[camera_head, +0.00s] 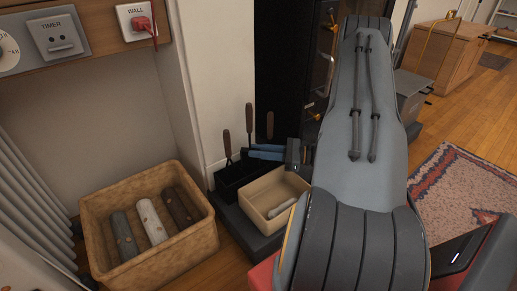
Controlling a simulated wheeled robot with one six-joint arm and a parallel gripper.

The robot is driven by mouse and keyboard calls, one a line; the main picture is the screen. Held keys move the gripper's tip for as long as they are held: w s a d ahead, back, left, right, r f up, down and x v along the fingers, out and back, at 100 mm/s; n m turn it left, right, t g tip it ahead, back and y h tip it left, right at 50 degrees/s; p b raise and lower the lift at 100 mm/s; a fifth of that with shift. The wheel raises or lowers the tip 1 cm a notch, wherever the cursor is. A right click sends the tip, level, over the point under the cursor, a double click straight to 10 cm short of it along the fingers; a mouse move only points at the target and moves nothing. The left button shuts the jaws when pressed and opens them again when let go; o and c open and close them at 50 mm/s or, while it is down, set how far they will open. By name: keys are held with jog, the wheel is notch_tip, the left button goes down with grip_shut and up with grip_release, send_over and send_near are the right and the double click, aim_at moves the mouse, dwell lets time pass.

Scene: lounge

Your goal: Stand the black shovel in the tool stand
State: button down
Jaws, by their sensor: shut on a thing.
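The tool stand (232,182) is a dark, open-topped box on a dark ledge beside the white wall corner. My gripper (252,151) has blue fingers that reach left over the stand's right part. It is shut at an upright tool with a dark brown handle, which I take to be the black shovel (249,118). Its lower end is hidden by the fingers and the stand, so I cannot tell whether it rests on the bottom. Another wooden-handled tool (227,144) stands at the stand's left. A third handle (270,124) shows behind the fingers.
A beige bin (270,211) with a pale object inside stands just right of the stand. A woven basket (178,251) with several logs is at the lower left. A dark, glass-fronted unit (284,75) is behind. My arm hides much of the right side.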

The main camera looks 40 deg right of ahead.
jog(key=shift+f+b, duration=0.65)
jog(key=shift+f, duration=1)
jog(key=c, duration=1.5)
grip_release()
jog(key=shift+c, duration=0.2)
jog(key=p+v, duration=0.3)
jog(key=v, duration=0.5)
jog(key=shift+a, duration=0.1)
